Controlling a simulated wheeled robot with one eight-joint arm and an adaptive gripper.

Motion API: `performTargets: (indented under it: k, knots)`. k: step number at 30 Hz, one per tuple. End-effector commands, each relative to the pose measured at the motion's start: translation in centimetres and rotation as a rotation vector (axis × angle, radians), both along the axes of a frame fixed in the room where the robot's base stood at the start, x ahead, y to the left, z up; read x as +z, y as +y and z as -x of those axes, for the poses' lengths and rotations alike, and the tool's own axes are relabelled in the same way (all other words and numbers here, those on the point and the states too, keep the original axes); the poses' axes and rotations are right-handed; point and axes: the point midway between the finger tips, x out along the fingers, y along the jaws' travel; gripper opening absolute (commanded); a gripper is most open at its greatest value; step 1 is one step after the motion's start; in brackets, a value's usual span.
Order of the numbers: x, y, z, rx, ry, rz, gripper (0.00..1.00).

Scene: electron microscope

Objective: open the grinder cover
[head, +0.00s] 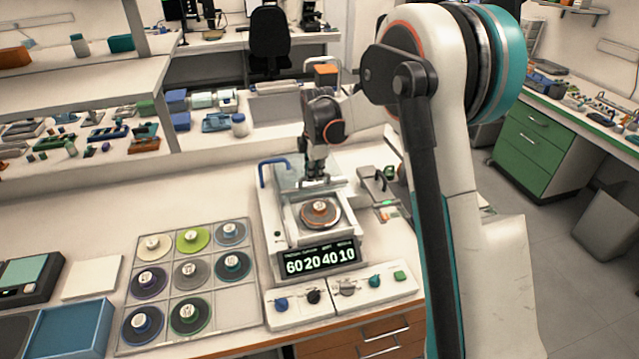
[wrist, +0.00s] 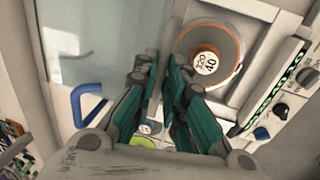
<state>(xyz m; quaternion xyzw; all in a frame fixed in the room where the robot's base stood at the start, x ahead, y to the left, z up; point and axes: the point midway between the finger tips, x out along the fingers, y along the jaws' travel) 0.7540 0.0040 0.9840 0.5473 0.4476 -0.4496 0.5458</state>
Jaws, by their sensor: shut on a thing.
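The grinder (head: 335,225) stands on the bench, a white machine with a lit number display. Its clear cover (head: 288,172) shows behind the round disc (head: 320,212), with a blue handle (head: 265,173) at its left. I cannot tell its exact tilt. In the wrist view the clear cover (wrist: 105,45) fills the upper left, the blue handle (wrist: 88,102) is left of my fingers, and the disc (wrist: 207,55) is to their right. My gripper (head: 315,182), also in the wrist view (wrist: 161,78), is shut on the cover's edge, apart from the blue handle. The fingers partly hide the contact.
A tray (head: 210,298) of several discs lies left of the grinder. A control panel with knobs (head: 345,297) is in front of it. A small grey device (head: 378,188) stands to its right. Shelves (head: 75,92) with small parts are at the back left.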

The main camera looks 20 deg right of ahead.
Motion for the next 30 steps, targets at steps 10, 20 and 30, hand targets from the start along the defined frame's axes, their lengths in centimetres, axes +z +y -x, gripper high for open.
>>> performTargets:
  k: [10,20,30]
  knots:
    - [0.0,0.0,-2.3,0.000,0.000,0.000,0.00]
    - [0.0,0.0,-2.2,0.000,0.000,0.000,0.25]
    - [0.0,0.0,-2.2,0.000,0.000,0.000,0.31]
